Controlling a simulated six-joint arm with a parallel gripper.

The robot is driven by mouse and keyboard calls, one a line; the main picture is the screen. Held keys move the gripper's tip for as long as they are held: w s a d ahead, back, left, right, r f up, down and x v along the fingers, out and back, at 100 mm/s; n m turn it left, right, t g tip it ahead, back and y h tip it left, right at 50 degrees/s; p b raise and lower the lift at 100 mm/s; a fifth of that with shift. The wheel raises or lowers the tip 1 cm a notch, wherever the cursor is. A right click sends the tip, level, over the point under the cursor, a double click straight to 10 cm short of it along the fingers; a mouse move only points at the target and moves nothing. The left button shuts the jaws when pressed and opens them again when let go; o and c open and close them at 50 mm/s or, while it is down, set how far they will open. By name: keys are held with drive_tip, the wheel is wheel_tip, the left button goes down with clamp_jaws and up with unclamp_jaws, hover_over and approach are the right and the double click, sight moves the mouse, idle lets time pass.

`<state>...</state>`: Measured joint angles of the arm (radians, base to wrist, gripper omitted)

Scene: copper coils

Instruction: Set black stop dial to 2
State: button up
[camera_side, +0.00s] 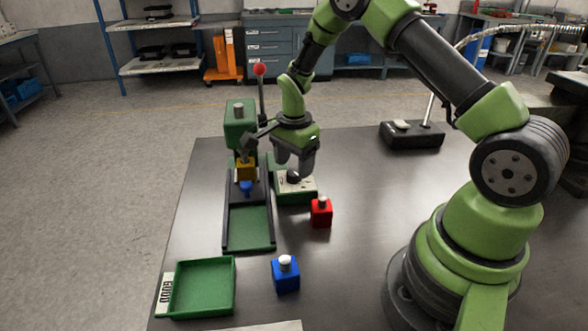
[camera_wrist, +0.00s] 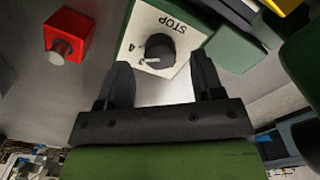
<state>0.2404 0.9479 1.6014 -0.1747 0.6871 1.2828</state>
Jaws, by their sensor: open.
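The black stop dial (camera_wrist: 160,48) sits on a white plate marked STOP (camera_wrist: 181,22) in the wrist view. A light pointer mark shows on the dial, toward its lower left in that view. Some digits are printed on the plate, too small to read with certainty. In the side view the dial (camera_side: 294,176) is on top of a green box (camera_side: 296,197) beside the press. My gripper (camera_side: 294,167) is open above the dial, its fingers pointing down. In the wrist view its two fingers (camera_wrist: 162,75) stand apart on either side of the dial, holding nothing.
A red block (camera_side: 321,214) with a metal knob stands close to the dial box. A blue block (camera_side: 285,275) and a green tray (camera_side: 203,287) labelled GOOD are nearer the front. The green press (camera_side: 240,130) with a red-knobbed lever (camera_side: 260,70) stands left of my gripper.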

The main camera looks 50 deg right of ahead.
drive_tip(key=shift+f, duration=1.15)
drive_tip(key=c, duration=0.9)
